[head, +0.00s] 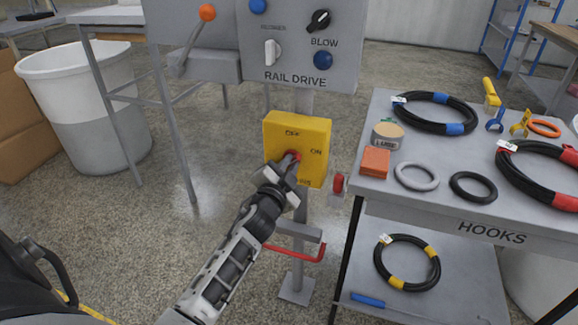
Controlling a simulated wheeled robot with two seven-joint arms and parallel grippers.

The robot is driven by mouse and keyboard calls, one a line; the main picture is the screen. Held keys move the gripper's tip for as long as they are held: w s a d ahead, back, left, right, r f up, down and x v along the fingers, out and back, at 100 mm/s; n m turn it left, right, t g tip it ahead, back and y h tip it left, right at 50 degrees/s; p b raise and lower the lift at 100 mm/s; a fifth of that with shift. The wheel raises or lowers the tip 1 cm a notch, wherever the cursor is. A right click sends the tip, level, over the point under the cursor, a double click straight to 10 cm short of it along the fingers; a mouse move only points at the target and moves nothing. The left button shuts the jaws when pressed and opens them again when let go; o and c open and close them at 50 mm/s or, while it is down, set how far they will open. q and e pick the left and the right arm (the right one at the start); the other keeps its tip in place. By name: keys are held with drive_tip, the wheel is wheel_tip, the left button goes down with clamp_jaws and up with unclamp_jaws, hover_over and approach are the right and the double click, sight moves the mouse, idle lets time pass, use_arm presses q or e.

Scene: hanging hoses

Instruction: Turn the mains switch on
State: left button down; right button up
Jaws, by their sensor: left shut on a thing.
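The mains switch is a yellow box (312,138) on a grey post, marked OFF at the top and ON at the right. Its red handle (297,156) shows only in part at the box's middle. My left gripper (288,166) reaches up from below and is shut on the red handle. The gripper hides most of the handle, so I cannot tell exactly which mark it points to. My right gripper is not in view.
A grey RAIL DRIVE panel (345,75) with knobs and an orange-tipped lever (207,12) stands above. A HOOKS table (400,205) with hoses and rings is at the right. A red hook-like bar (295,255) sits low on the post. A white bin (85,120) stands left.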

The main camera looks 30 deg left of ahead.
use_arm(q)
drive_tip(key=shift+m, duration=0.3)
drive_tip(key=shift+d+f+m+b, duration=0.1)
drive_tip(key=shift+f+m+b, duration=0.05)
drive_tip(key=shift+m, duration=1.85)
drive_tip(key=shift+d+f+m+b, duration=0.1)
drive_tip(key=shift+f+m+b, duration=0.05)
drive_tip(key=shift+m, duration=1.85)
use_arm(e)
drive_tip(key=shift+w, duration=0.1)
use_arm(q)
drive_tip(key=c, duration=1.4)
unclamp_jaws()
drive_tip(key=shift+c, duration=0.2)
drive_tip(key=b+v, duration=0.1)
drive_tip(key=v, duration=1.5)
drive_tip(key=shift+a, duration=0.15)
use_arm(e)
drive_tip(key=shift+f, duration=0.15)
